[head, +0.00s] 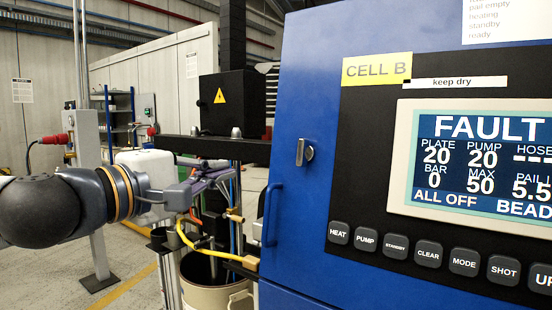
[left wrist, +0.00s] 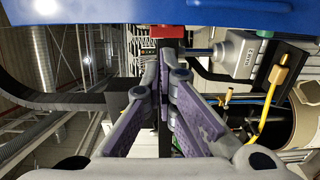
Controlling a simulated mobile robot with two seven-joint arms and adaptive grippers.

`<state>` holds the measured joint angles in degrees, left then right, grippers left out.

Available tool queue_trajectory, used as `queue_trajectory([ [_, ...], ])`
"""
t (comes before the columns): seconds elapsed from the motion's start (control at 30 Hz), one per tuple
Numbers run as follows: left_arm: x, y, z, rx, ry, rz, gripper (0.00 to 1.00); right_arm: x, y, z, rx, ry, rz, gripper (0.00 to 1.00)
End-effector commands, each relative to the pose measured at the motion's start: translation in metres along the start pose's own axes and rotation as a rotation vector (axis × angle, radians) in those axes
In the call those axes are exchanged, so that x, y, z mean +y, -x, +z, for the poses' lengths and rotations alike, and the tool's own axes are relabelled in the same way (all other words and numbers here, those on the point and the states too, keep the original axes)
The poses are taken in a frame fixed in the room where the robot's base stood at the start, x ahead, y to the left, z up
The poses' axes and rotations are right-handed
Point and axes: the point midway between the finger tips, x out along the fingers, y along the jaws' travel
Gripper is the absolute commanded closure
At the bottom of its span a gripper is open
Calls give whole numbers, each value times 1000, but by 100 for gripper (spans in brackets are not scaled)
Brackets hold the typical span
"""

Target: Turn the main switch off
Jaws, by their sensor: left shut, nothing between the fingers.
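My left gripper (head: 222,169) is shut and empty in the head view, left of the blue cabinet (head: 350,40). Its fingers point right, toward the cabinet. In the left wrist view the gripper (left wrist: 162,62) has its purple-padded fingers together in the middle, below the blue cabinet edge (left wrist: 240,12). A small metal knob or latch (head: 304,152) sits on the cabinet's front; I cannot tell if it is the main switch. No part clearly marked as the main switch shows. The panel screen (head: 480,160) reads FAULT and ALL OFF. My right gripper is not in view.
A row of buttons (head: 428,253) runs below the screen. A blue handle (head: 271,214) sticks out at the cabinet's left edge. A black box with a warning triangle (head: 232,103), a yellow hose (head: 205,248) and a pail (head: 205,285) are close to my left gripper.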

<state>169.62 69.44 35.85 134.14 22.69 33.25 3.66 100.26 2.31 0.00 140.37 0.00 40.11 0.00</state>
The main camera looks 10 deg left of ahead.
Motion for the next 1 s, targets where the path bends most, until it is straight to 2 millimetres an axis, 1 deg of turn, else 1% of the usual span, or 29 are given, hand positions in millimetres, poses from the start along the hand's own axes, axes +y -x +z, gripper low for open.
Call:
queue_trajectory([
  [0.23,-1,-1,0,0,-1,-1,100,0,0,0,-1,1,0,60],
  [0.37,-1,-12,0,1,-5,-4,100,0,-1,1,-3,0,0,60],
  [0.47,-2,-29,0,1,-12,-7,100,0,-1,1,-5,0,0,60],
  [0.8,-3,-104,1,-1,-4,-5,100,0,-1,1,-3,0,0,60],
  [0.9,-3,-121,0,0,-2,-4,100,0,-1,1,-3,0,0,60],
  [1.0,-1,-132,0,0,-3,-2,100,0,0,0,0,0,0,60],
])
